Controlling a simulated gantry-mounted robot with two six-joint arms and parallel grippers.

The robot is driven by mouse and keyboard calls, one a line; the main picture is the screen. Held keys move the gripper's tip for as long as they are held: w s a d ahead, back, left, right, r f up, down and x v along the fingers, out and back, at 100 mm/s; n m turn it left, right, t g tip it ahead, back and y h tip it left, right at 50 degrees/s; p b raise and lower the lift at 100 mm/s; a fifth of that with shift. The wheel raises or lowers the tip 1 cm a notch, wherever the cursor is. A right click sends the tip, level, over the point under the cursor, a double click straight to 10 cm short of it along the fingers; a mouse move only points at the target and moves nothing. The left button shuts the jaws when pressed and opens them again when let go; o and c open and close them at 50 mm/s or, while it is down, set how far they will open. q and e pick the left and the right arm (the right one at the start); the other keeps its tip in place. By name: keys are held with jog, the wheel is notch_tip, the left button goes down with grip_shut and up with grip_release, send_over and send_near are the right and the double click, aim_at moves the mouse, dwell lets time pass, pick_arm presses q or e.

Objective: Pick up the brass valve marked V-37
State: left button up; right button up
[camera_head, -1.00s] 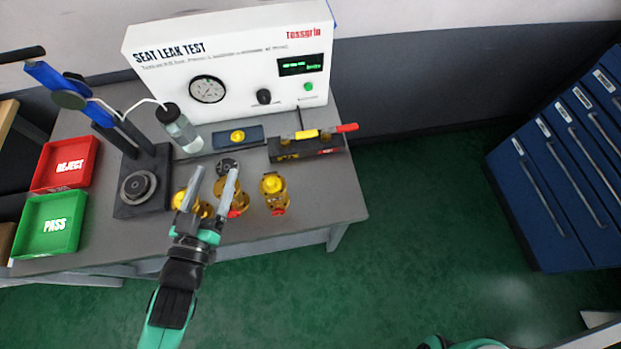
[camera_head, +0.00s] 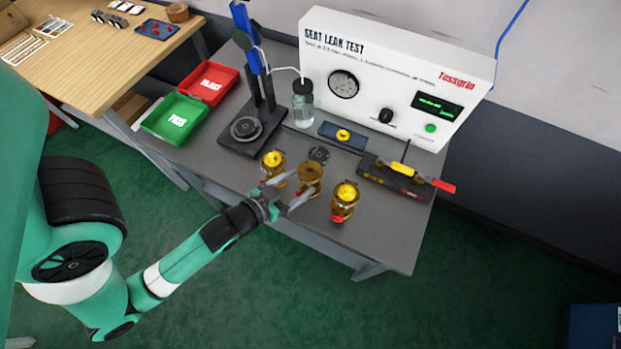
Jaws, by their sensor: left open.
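Red parts show low on the middle and right ones. No V-37 marking is readable on any of them. My left gripper (camera_head: 304,183) is open at the front of the row. Its two fingers point toward the middle valve, one on each side of its near part as seen from above. I cannot tell whether they touch it. My right gripper is not in view.
A black-based stand (camera_head: 252,138) is behind the left valve, with green PASS (camera_head: 163,124) and red REJECT (camera_head: 221,88) trays to its left. The white seat leak tester (camera_head: 384,68) stands behind. A dark block with a yellow-and-red tool (camera_head: 396,183) is at right.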

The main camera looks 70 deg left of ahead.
aim_at(310, 176)
pick_arm(q)
jog(key=shift+w+a+f, duration=0.1)
jog(key=shift+w+f, duration=0.05)
jog(key=shift+f, duration=0.05)
jog(key=b+x, duration=0.1)
jog(key=x, duration=0.3)
jog(key=shift+w+a+b, duration=0.15)
jog(key=shift+w+b, duration=0.15)
jog(key=shift+w, duration=0.1)
grip_shut()
jog(key=shift+r, duration=0.15)
